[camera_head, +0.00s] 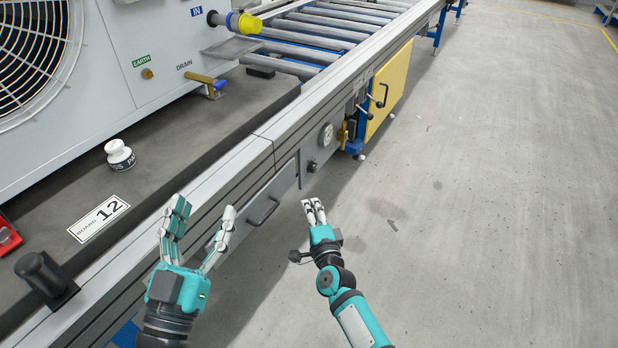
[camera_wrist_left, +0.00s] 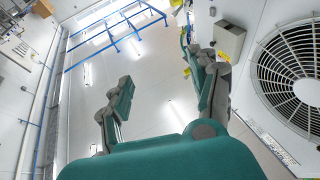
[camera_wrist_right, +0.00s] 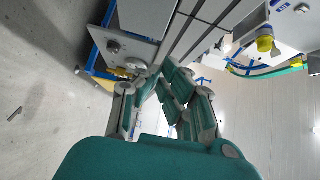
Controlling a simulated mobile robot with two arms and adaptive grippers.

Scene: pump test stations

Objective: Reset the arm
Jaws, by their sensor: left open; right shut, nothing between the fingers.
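My left gripper (camera_head: 197,232) is open and empty in the head view, over the front edge of the station bench. Its spread fingers also show in the left wrist view (camera_wrist_left: 160,95), with nothing between them. My right gripper (camera_head: 314,205) is shut and empty, in front of the bench's side and right of a drawer handle. In the right wrist view its fingers (camera_wrist_right: 172,95) are close together. My right forearm runs down to the lower right over the floor.
The bench (camera_head: 185,165) carries a large fan unit (camera_head: 110,70), a white knob-like weight (camera_head: 120,155), a board plate marked 12 (camera_head: 98,218) and a black post (camera_head: 45,275). A handle (camera_head: 262,211) and gauge (camera_head: 326,134) are on its side. The floor (camera_head: 500,200) at right is clear.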

